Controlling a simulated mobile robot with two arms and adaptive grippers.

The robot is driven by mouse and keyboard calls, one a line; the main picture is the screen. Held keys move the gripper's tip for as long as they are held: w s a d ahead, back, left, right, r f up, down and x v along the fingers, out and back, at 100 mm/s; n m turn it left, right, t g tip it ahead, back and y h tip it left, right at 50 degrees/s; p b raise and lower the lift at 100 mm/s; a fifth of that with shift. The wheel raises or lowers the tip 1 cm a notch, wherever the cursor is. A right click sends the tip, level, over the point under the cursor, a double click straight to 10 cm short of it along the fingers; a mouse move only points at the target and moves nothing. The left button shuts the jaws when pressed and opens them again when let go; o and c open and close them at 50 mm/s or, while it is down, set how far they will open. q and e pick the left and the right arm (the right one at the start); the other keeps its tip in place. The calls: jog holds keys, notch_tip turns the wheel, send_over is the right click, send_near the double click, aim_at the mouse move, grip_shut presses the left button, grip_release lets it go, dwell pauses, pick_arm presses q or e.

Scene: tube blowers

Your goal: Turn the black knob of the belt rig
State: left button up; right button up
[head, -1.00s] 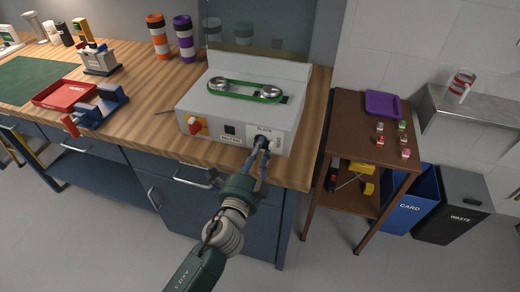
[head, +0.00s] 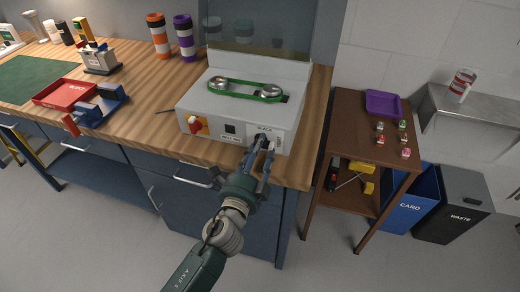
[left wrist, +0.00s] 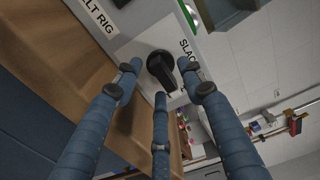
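The belt rig (head: 190,105) is a pale box on the wooden bench, with a green belt (head: 245,91) over two metal pulleys on top. Its black knob (left wrist: 158,66) sits on a light plate on the front, by the word "SLACK", and its pointer slants down to the right in the left wrist view. My left gripper (head: 263,143) is in front of the knob; it also shows in the left wrist view (left wrist: 160,77). Its three blue fingers are spread around the knob, with gaps beside it. In the head view the fingers partly hide the knob. My right gripper is not in view.
A red knob (head: 196,125) is at the left of the rig's front. A red tray (head: 70,94) and a blue fixture (head: 103,107) lie to the left on the bench. A brown side table (head: 352,125) and bins stand to the right. The floor in front is clear.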

pick_arm(q)
jog(key=shift+s+a, duration=0.1)
jog(key=shift+s, duration=0.05)
jog(key=v, duration=1.1)
jog(key=shift+s, duration=0.3)
jog(key=shift+a, duration=0.1)
